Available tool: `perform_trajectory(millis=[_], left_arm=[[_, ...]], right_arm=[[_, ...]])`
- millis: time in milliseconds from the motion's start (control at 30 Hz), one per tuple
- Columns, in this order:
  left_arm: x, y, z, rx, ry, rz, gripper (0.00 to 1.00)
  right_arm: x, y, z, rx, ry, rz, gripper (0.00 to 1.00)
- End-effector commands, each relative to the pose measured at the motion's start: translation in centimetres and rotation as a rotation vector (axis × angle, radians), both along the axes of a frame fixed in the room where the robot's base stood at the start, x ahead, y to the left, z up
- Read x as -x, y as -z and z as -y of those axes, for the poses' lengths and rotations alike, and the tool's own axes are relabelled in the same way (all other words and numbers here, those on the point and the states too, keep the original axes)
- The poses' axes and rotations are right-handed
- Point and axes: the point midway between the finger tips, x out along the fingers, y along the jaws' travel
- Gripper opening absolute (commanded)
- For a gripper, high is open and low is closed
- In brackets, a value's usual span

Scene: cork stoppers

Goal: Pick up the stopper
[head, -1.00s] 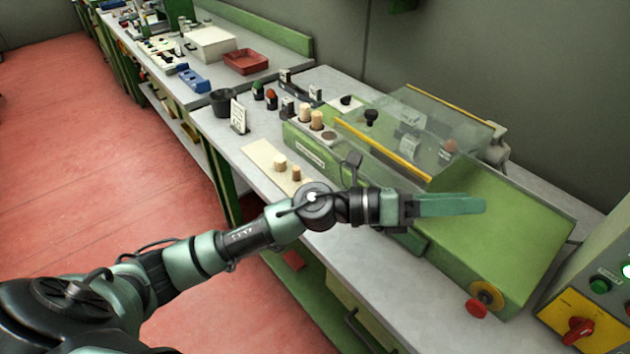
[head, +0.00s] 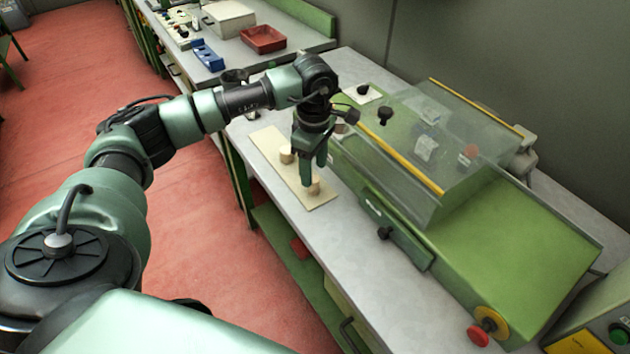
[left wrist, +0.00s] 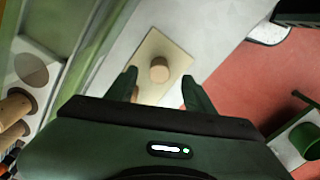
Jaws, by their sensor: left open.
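Two light cork stoppers stand on a cream board (head: 268,146) on the bench. One stopper (head: 286,155) is at the left of my left gripper (head: 314,176) in the head view. The other stopper (head: 314,187) is right at the fingertips, partly covered by them. My left gripper points down, open, with nothing held. In the left wrist view one stopper (left wrist: 159,70) shows on the board (left wrist: 178,54), between the two fingers (left wrist: 159,88) and beyond them. I cannot tell which of the two it is. My right gripper is not in view.
A green machine (head: 500,250) with a clear cover (head: 440,125) stands right beside the board. In the left wrist view, more corks (left wrist: 14,105) sit in its panel. A red tray (head: 263,39) and blue block (head: 207,56) lie farther back. The bench front (head: 340,235) is clear.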

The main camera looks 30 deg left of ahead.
Motion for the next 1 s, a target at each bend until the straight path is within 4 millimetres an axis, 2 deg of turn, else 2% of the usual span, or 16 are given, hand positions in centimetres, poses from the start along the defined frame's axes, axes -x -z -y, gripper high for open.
perform_trajectory(millis=[133,300,567,767,1000], left_arm=[[0.1,1.9,-0.2,0.001,0.0,-0.005,0.53],[0.0,4.1,-0.1,0.003,0.001,-0.002,0.53],[-0.1,4.6,-0.1,0.004,0.001,0.0,0.53],[-0.1,4.5,-0.1,0.004,0.001,0.0,0.0],[-0.1,4.5,-0.1,0.004,0.001,0.0,0.0]], right_arm=[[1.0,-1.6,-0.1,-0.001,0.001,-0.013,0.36],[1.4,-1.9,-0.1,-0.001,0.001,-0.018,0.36],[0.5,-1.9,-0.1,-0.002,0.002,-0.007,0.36],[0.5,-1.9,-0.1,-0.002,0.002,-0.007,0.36],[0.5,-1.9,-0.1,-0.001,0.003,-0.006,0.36]])
